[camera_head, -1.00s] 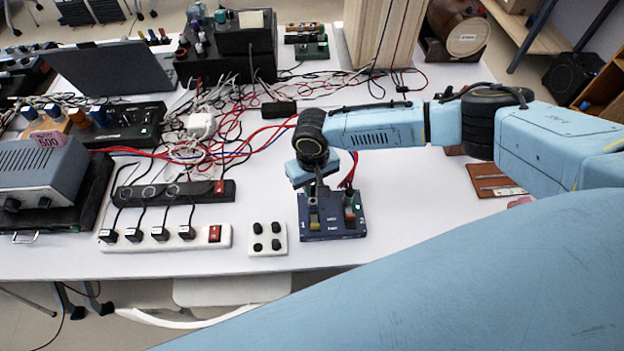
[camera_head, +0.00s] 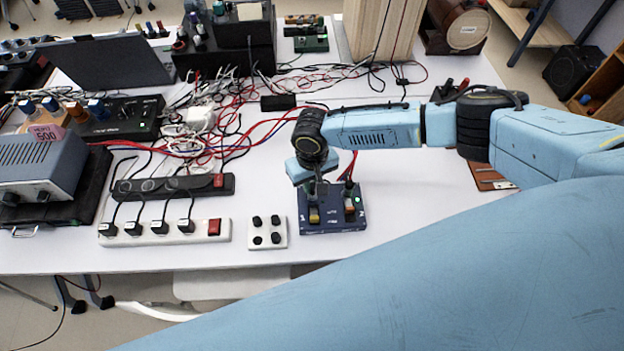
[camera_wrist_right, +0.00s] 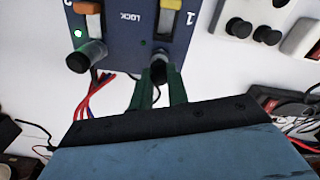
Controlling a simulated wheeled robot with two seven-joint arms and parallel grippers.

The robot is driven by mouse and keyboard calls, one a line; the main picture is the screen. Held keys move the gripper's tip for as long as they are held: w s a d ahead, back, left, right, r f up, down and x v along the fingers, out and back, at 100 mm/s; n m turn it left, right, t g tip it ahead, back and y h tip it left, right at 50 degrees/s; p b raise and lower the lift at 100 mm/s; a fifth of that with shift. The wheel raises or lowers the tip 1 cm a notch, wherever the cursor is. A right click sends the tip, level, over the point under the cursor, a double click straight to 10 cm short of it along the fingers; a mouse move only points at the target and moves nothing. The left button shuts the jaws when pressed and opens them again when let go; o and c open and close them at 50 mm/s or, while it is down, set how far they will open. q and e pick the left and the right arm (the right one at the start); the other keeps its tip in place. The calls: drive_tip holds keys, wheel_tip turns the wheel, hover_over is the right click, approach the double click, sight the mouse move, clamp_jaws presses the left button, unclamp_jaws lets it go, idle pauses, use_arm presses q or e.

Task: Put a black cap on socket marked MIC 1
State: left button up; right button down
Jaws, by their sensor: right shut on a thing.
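A dark blue box (camera_head: 333,221) stands near the table's front edge, with a yellow and an orange lever. In the right wrist view, the box (camera_wrist_right: 127,42) shows the words LOCK and 1; MIC 1 is not readable. My right gripper (camera_head: 314,186) is over the box's left socket, on the side marked 1. In the right wrist view its green fingers (camera_wrist_right: 158,80) are shut on a dark cylindrical piece (camera_wrist_right: 158,70) at that socket; whether it is a plug or cap I cannot tell. Several black caps (camera_head: 276,238) sit in a white holder (camera_head: 266,247) left of the box.
A white power strip (camera_head: 166,240) with plugs lies left of the holder, a black strip (camera_head: 172,188) behind it. Tangled red and black cables (camera_head: 245,125) cover the table's middle. A grey device (camera_head: 38,165) stands at left. Table right of the box is mostly clear.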

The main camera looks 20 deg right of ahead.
sight(312, 184)
drive_tip(key=shift+p, duration=0.7)
idle(0.8)
drive_tip(key=shift+f+b, duration=0.55)
drive_tip(key=shift+f, duration=0.35)
idle(0.4)
drive_tip(key=c, duration=1.3)
unclamp_jaws()
drive_tip(key=shift+r, duration=0.1)
drive_tip(key=shift+r+p, duration=3.75)
drive_tip(key=shift+p, duration=0.5)
drive_tip(key=shift+f, duration=0.1)
